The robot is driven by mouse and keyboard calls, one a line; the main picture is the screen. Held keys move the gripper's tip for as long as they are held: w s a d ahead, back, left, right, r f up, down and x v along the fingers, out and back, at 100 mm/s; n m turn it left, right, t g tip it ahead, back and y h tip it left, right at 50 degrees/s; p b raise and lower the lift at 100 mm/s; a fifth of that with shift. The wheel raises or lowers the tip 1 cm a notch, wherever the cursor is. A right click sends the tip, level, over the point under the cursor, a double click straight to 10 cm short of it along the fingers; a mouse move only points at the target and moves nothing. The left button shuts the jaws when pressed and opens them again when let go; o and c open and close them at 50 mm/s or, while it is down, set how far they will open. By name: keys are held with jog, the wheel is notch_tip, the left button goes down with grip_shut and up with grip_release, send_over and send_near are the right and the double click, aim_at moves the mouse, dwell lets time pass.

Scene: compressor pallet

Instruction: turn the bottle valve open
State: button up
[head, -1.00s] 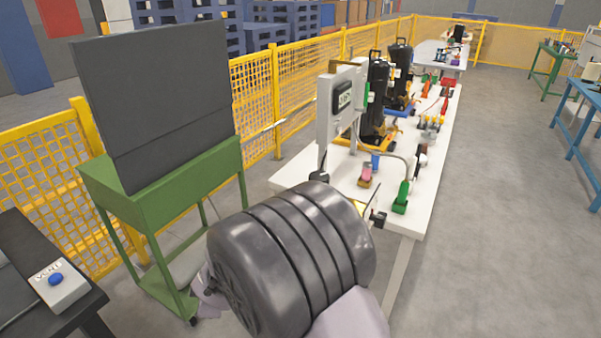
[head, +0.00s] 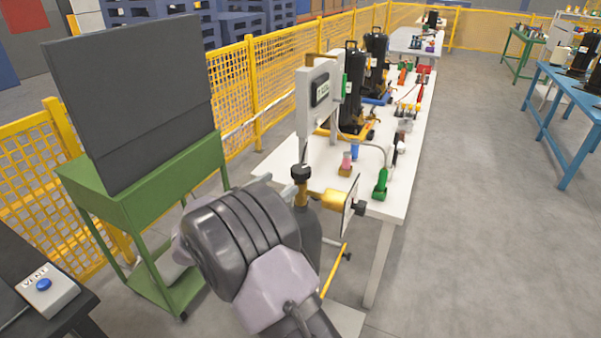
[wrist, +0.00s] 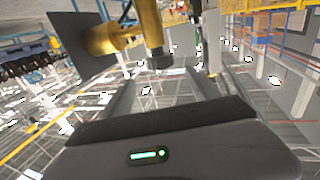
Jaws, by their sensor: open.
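The bottle valve shows in the head view as a black round knob (head: 300,173) on a brass stem, on top of a grey bottle (head: 309,238) that my arm partly covers. A brass regulator (head: 330,199) with a square plate sticks out to its right. In the wrist view the scene is tipped over: the dark knob (wrist: 160,60) hangs at the end of the brass body (wrist: 104,39), top middle. My gripper (wrist: 167,72) shows there with grey fingers apart and empty, the knob ahead of it, apparently not touching.
A white table (head: 381,203) with fittings and black compressors stands behind the bottle. A grey panel box (head: 318,98) rises at its near end. A green cart (head: 146,190) with a dark board is to the left, and a vent button box (head: 44,287) is at lower left.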

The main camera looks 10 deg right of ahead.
aim_at(300, 167)
jog(key=b+x, duration=0.2)
jog(key=x, duration=0.8)
jog(key=shift+w, duration=0.2)
jog(key=c, duration=1.4)
jog(key=shift+o, duration=0.2)
jog(key=shift+n+t+y, duration=0.3)
jog(key=shift+d+n+t+y+b, duration=0.1)
jog(key=shift+n+t+y+b, duration=0.35)
jog(key=shift+n+t+y, duration=0.55)
jog(key=n+t+y+b, duration=0.1)
jog(key=y, duration=0.1)
jog(key=n+t+y+b, duration=0.1)
jog(key=n+t+y, duration=0.1)
jog(key=y, duration=0.1)
jog(key=shift+f+n, duration=0.2)
jog(key=shift+n, duration=0.1)
jog(key=n+y, duration=0.2)
jog(key=y, duration=0.1)
jog(key=shift+r+t+y+b, duration=0.1)
jog(key=shift+t+y+b, duration=0.25)
jog(key=shift+t+y, duration=0.05)
jog(key=shift+n+y, duration=1.7)
jog(key=shift+y, duration=0.9)
jog(key=shift+a+r+n+y, duration=0.1)
jog(key=shift+a+n+y, duration=0.15)
jog(key=shift+n+y, duration=0.05)
